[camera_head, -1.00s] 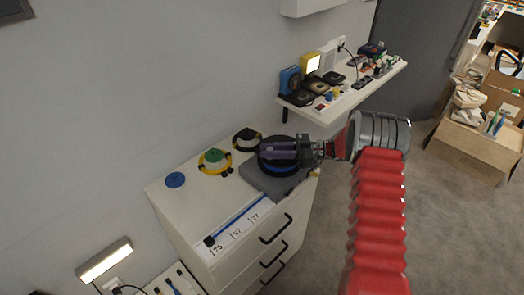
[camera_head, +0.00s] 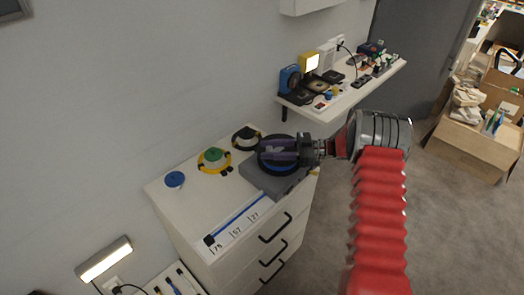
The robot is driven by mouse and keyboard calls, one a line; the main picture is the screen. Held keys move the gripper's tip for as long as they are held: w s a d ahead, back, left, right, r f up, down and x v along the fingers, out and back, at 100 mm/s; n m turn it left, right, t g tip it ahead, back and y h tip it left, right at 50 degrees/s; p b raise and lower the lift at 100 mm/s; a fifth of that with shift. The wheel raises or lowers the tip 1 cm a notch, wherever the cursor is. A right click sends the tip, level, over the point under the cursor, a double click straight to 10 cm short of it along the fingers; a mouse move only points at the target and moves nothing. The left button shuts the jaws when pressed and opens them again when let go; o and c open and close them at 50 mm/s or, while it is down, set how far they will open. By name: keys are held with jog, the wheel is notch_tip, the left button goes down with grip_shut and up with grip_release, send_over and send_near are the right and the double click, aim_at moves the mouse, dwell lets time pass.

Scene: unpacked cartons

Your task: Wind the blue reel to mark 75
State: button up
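The reel (camera_head: 279,170), dark with some blue showing at its lower edge, sits on a grey block (camera_head: 262,183) on the white cabinet. A blue strip (camera_head: 240,217) runs from the block along the cabinet top. Its black end piece (camera_head: 209,240) lies beside mark 75 (camera_head: 217,247); marks 57 (camera_head: 236,232) and 27 (camera_head: 254,216) follow to the right. My gripper (camera_head: 272,152) reaches in from the right, over the reel's middle. Its two dark fingers show with a pale grey patch between them. Whether they grip the reel's hub is not clear.
A green-topped reel with yellow cable (camera_head: 214,161), a black-rimmed reel (camera_head: 246,138) and a blue round piece (camera_head: 175,180) stand along the wall side. A cluttered shelf (camera_head: 361,89) hangs behind my gripper. The cabinet top's left middle is clear.

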jog(key=d, duration=0.9)
jog(key=s+d, duration=0.1)
jog(key=d, duration=0.3)
jog(key=shift+d+f, duration=0.1)
jog(key=shift+d, duration=0.2)
jog(key=shift+w, duration=0.1)
